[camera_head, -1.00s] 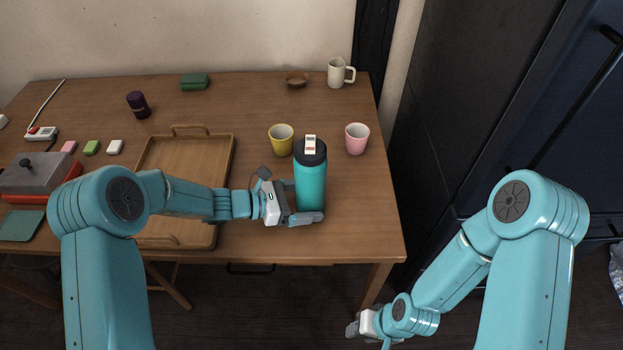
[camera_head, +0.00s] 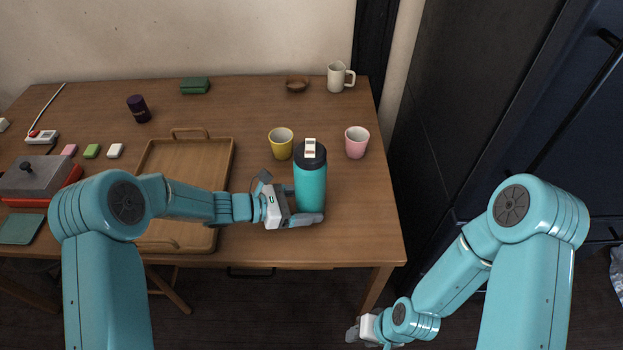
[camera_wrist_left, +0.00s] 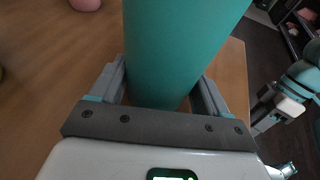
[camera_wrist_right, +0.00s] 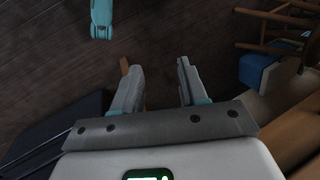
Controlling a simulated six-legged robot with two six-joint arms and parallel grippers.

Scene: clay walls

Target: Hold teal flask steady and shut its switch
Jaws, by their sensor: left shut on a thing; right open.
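The teal flask (camera_head: 311,187) stands upright on the table's right part, with a black lid and a white switch (camera_head: 310,148) on top. My left gripper (camera_head: 300,217) is shut on the flask low on its body, coming in from the left. In the left wrist view the teal body (camera_wrist_left: 178,50) fills the space between the two fingers; the lid is out of that view. My right gripper (camera_head: 358,334) hangs low in front of the table, away from the flask. In the right wrist view its fingers (camera_wrist_right: 158,85) are apart with nothing between them.
A yellow cup (camera_head: 281,143) stands just behind left of the flask, a pink cup (camera_head: 356,142) behind right. A wooden tray (camera_head: 228,160) lies left, partly under my left arm. A white mug (camera_head: 337,77) and brown bowl (camera_head: 297,86) are at the back. The table's right front corner is clear.

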